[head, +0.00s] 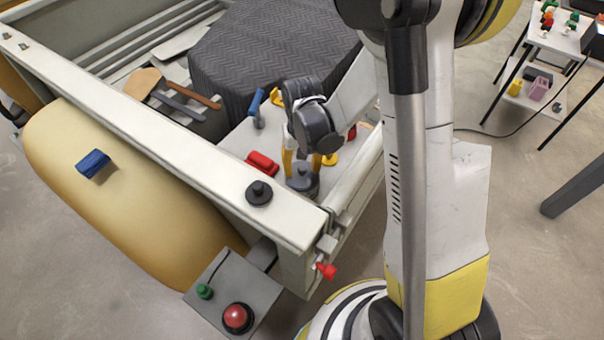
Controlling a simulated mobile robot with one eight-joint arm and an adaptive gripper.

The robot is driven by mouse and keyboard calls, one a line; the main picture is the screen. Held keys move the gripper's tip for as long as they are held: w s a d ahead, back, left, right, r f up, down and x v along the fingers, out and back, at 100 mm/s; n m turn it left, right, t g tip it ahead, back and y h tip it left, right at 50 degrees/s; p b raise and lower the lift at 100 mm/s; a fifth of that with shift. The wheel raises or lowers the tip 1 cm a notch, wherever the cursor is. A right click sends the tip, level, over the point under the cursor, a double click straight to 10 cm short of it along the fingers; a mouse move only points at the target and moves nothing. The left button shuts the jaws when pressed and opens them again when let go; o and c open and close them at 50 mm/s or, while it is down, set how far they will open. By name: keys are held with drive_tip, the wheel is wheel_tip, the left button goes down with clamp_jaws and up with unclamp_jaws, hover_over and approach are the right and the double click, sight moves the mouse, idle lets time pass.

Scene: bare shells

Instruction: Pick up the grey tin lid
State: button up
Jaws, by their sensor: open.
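A dark grey round lid (302,183) with a raised middle, which looks like the grey tin lid, sits on the light surface inside the white-walled frame, near its corner. My gripper (302,168) is directly over it, pointing down. Its yellow fingers are open and come down on the left and right of the lid's upper part. I cannot tell whether they touch it. The gripper hides part of the lid's top and far side.
A black round knobbed piece (259,193) sits on the white rail (180,150). Close to my gripper are a red block (262,163), a blue-handled item (257,105) and a yellow piece (330,159). A dark draped cloth (270,55) stands behind. A blue block (93,163) lies at left.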

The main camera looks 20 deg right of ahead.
drive_tip(key=shift+s+f, duration=0.1)
drive_tip(key=shift+f, duration=0.1)
clamp_jaws()
